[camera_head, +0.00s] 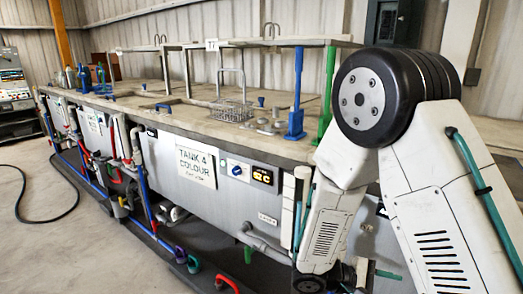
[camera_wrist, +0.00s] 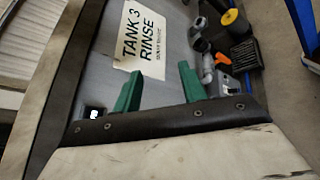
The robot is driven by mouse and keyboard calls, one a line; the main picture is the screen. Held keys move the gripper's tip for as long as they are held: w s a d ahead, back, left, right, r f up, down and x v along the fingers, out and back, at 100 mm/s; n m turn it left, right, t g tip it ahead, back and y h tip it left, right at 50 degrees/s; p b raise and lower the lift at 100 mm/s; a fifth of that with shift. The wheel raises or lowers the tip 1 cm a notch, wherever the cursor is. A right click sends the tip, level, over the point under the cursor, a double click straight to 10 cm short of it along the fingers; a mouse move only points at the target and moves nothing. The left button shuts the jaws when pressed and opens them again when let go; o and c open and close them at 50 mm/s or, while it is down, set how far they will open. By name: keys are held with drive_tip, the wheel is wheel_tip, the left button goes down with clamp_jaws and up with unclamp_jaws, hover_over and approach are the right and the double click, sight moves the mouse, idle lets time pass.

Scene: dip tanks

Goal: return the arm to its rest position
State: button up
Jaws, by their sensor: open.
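My gripper (camera_wrist: 157,72) shows in the wrist view as two green fingers set well apart, with nothing between them. Behind them is the grey front of a tank with a white sign (camera_wrist: 143,42) reading "TANK 3 RINSE", tilted in the picture. In the head view my white arm fills the right side, bent at a large black joint with its forearm hanging down in front of the tank line. The gripper end there is low and partly cut off by the bottom edge, so its fingers are hard to make out.
A long tank bench (camera_head: 130,110) runs across the head view, with a "TANK 4 COLOUR" sign (camera_head: 195,163). A wire basket (camera_head: 232,111) stands on top. Pipes and valves line its lower front. A black hose (camera_head: 50,215) lies on the open floor at left.

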drive_tip(key=s+a+r+m+t+y, duration=0.1)
drive_tip(key=s+a+r+m+y, duration=0.1)
drive_tip(key=s+r+y, duration=0.5)
drive_tip(key=s+a+r+m+t+y, duration=0.1)
drive_tip(key=s+r+m+y, duration=0.4)
drive_tip(key=r, duration=1)
drive_tip(key=s+a+y, duration=0.1)
drive_tip(key=s+y, duration=0.2)
drive_tip(key=s, duration=0.2)
drive_tip(key=shift+s+m+t, duration=0.2)
drive_tip(key=shift+m+t, duration=0.1)
drive_tip(key=shift+t, duration=0.1)
drive_tip(key=shift+o, duration=0.2)
drive_tip(key=shift+r, duration=0.1)
idle(0.5)
